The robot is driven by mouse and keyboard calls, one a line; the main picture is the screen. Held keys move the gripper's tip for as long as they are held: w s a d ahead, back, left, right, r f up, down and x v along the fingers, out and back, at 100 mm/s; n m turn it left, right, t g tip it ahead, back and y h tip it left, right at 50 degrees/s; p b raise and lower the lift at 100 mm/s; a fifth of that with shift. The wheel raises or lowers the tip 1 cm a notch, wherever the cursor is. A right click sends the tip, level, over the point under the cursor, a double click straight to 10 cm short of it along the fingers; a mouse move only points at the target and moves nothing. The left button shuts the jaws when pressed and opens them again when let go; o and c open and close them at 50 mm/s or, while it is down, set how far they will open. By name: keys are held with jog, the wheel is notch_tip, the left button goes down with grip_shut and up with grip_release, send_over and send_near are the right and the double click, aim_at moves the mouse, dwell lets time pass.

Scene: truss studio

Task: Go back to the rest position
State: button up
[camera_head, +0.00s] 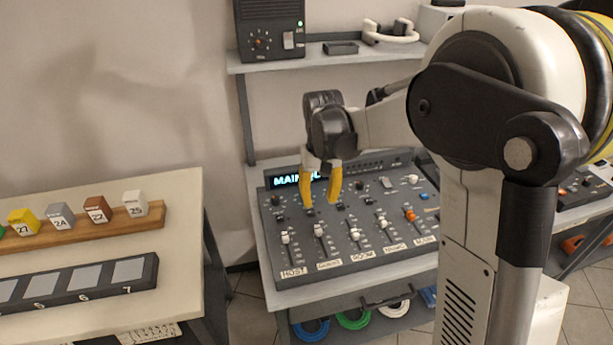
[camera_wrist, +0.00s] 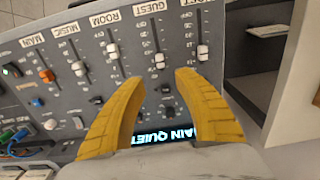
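My gripper (camera_head: 320,203) has two yellow fingers and hangs just above the upper left part of the grey mixing console (camera_head: 345,262). The fingers are apart with nothing between them. In the wrist view the fingertips (camera_wrist: 155,80) stand over the console's knobs and faders, and the console panel (camera_wrist: 150,75) fills most of the picture. The faders carry labels such as HOST, GUEST, ROOM, MUSIC and MAIN. The orange fader cap (camera_head: 410,215) is the MAIN one. The lit display (camera_head: 290,180) is partly hidden by my gripper. I cannot tell whether a fingertip touches the panel.
A table at left holds a wooden rail (camera_head: 85,225) with numbered blocks and a dark slotted strip (camera_head: 80,280). A shelf (camera_head: 310,62) above the console bears a black speaker box (camera_head: 270,28) and a headset (camera_head: 390,32). Coiled cables (camera_head: 353,318) lie below.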

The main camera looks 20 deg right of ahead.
jog(key=s+r+t, duration=0.3)
jog(key=s+r, duration=0.6)
jog(key=s, duration=0.2)
jog(key=s+t, duration=0.4)
jog(key=s, duration=0.5)
jog(key=shift+s, duration=0.4)
dwell(1.9)
